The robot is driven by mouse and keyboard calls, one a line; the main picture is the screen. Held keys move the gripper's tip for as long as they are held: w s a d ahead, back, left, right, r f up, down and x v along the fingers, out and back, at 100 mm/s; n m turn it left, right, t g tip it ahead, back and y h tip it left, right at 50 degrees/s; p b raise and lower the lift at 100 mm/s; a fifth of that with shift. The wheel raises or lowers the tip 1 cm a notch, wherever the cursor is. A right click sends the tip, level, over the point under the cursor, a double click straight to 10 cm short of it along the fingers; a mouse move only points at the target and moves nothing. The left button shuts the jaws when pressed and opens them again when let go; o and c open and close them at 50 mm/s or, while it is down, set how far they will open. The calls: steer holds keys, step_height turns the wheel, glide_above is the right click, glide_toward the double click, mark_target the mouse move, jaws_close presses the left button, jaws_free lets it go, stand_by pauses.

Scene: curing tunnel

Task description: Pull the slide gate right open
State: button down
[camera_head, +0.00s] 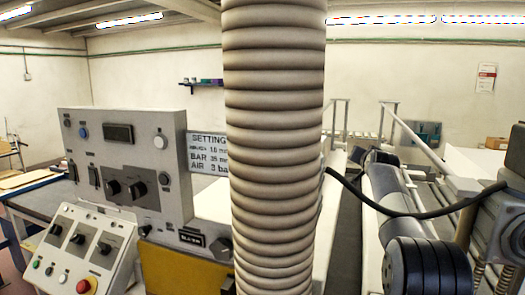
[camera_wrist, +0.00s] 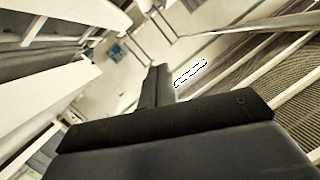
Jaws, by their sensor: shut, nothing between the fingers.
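I cannot pick out the slide gate for certain in either view. In the head view, a small dark nameplate (camera_head: 192,238) with unreadable lettering sits low on the machine above a yellow panel (camera_head: 170,268). A dark round knob (camera_head: 221,246) is beside it, partly behind the thick ribbed hose. My gripper (camera_wrist: 157,84) shows in the wrist view as dark fingers, shut and empty, with no handle at the tips. It points toward a pale wall and metal rails. I cannot make out the fingers in the head view.
A thick ribbed hose (camera_head: 272,150) stands upright in front and hides the middle. A grey control cabinet (camera_head: 125,160) and a sloped button console (camera_head: 78,250) stand left. A settings sign (camera_head: 209,154) is behind the hose. Pale rails (camera_head: 415,135) run at the right.

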steer(key=a+f+g+y+p, duration=0.35)
steer(key=a+y, duration=0.55)
steer(key=a, duration=0.3)
steer(key=s+a+r+n+g+y+p, duration=0.2)
steer(key=s+a+r+n+g+y, duration=0.4)
steer(key=s+a+g+y, duration=0.5)
steer(key=shift+m+t, duration=0.3)
steer(key=shift+t, duration=0.15)
steer(key=a, duration=0.3)
steer(key=a+p, duration=0.1)
steer(key=a, duration=0.2)
steer(key=a+r, duration=0.1)
steer(key=a, duration=0.2)
steer(key=shift+w+a+p, duration=0.15)
steer(key=shift+w+p, duration=0.1)
steer(key=shift+p, duration=0.1)
